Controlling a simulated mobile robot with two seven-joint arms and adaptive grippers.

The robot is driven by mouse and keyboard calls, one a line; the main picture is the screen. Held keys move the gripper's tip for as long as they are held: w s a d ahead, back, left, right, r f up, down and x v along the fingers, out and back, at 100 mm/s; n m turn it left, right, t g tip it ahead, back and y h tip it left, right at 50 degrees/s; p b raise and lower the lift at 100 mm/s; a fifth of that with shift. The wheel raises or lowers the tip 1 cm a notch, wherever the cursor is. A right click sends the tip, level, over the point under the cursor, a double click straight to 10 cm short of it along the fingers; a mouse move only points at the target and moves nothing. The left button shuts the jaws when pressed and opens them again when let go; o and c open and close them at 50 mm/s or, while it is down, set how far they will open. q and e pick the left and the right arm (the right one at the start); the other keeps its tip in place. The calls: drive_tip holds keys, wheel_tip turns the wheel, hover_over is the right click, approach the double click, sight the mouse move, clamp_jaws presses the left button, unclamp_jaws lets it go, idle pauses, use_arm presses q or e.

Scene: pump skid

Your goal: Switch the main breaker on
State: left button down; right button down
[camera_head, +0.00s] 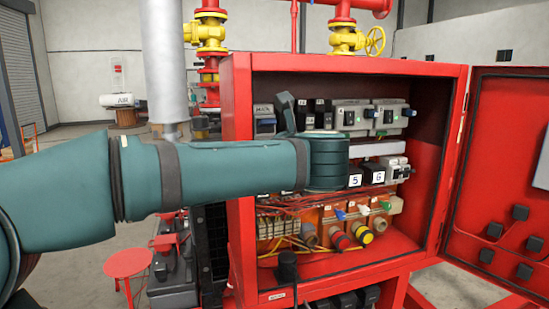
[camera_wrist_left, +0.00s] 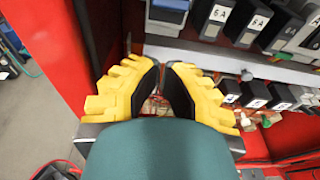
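The main breaker (camera_head: 264,119) is a grey-blue block at the left end of the upper row in the open red cabinet, with a small label above it. In the left wrist view a grey-blue device (camera_wrist_left: 167,14), seemingly the same breaker, is cut off by the top edge. My left gripper (camera_wrist_left: 162,66) shows there with yellow and black fingers below that device. Its tips nearly meet, with nothing visible between them. In the head view my left arm crosses the cabinet front and hides the gripper's fingers. The breaker's lever position is too small to tell.
Black breakers (camera_head: 318,112) and grey switchgear (camera_head: 352,116) stand right of the main breaker. Below are a middle row, wires and coloured connectors (camera_head: 360,232). The cabinet's left wall (camera_head: 238,100) is close to my arm. The red door (camera_head: 500,180) stands open at the right.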

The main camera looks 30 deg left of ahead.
use_arm(q)
drive_tip(key=s+d+r, duration=0.3)
drive_tip(key=r, duration=0.1)
drive_tip(key=shift+r, duration=0.25)
drive_tip(key=shift+d+f, duration=0.1)
idle(0.4)
